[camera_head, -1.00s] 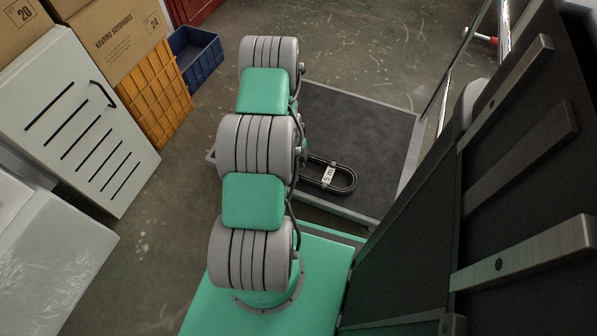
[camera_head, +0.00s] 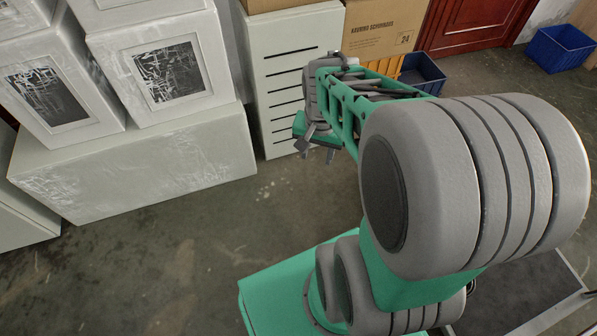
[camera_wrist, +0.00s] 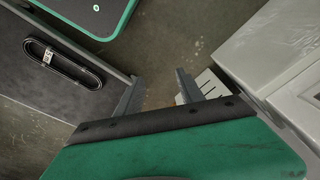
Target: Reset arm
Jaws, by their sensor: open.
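My arm is green and grey and fills the right half of the head view, with its forearm stretched toward the back. My gripper (camera_head: 317,151) is at its far end, above the floor and in front of the white slatted cabinet. In the wrist view my gripper (camera_wrist: 156,80) shows two grey fingers spread apart with nothing between them. Concrete floor shows past the fingers.
White cabinet (camera_head: 282,62) stands behind the gripper. White wrapped boxes (camera_head: 140,175) stand left; a blue crate (camera_head: 560,48) is back right. A dark platform (camera_wrist: 30,90) bears a black looped belt (camera_wrist: 62,62). Floor at front left is clear.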

